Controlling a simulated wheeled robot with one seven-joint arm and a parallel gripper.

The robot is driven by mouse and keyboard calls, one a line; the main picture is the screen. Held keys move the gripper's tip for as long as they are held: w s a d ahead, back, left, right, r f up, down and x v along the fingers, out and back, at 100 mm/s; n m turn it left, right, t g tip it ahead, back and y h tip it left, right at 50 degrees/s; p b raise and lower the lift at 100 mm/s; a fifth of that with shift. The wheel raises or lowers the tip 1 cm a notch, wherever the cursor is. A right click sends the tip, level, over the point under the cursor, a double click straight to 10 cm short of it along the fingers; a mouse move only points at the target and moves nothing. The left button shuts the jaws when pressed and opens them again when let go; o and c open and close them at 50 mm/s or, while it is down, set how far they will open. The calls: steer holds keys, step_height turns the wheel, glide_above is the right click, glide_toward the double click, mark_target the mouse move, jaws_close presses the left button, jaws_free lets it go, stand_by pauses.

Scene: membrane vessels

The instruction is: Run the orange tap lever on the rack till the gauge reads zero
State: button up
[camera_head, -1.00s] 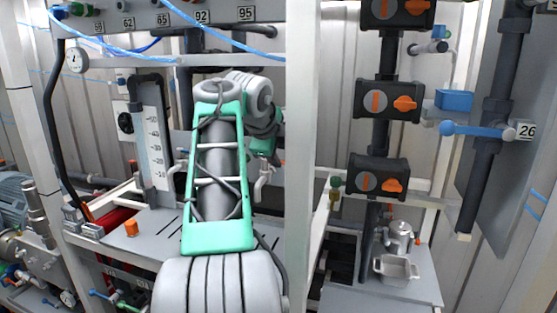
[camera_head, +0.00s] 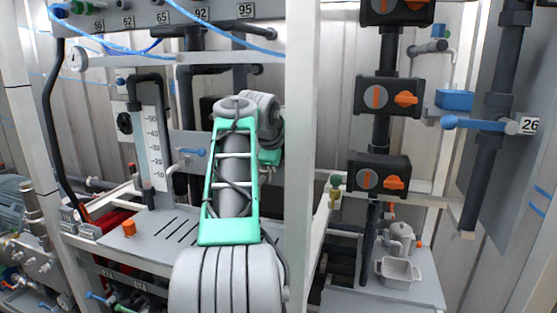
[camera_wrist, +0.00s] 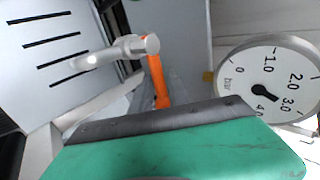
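The orange tap lever (camera_wrist: 157,80) shows in the wrist view, on the end of a pale pipe fitting, left of the gauge. The round white bar gauge (camera_wrist: 265,80) is at the right, cut by the frame edge. Its dark pointer is short and seems to point toward the 3.0 to 4.0 side, away from 0. My gripper (camera_wrist: 165,145) shows as one green finger with a dark pad, just below the lever; touching or apart cannot be told. The other finger is not seen. In the head view my arm hides the gripper, lever and this gauge.
A blue-handled tap (camera_head: 193,152) and a level tube (camera_head: 153,150) stand left of my arm. A white upright post (camera_head: 302,200) is close on its right. Black boxes with orange knobs (camera_head: 388,97) hang further right. A slotted grey shelf (camera_head: 165,235) lies below.

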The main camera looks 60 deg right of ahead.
jaws_close()
steer(key=shift+w+a+r+m+p, duration=0.15)
steer(key=shift+r+m+p, duration=0.15)
steer(key=shift+p, duration=0.55)
steer(key=m+g, duration=0.1)
steer(key=a+m+g, duration=0.2)
steer(key=m, duration=0.1)
steer(key=shift+f+g+p, duration=0.3)
steer(key=shift+g, duration=0.1)
steer(key=shift+o, duration=2.1)
jaws_free()
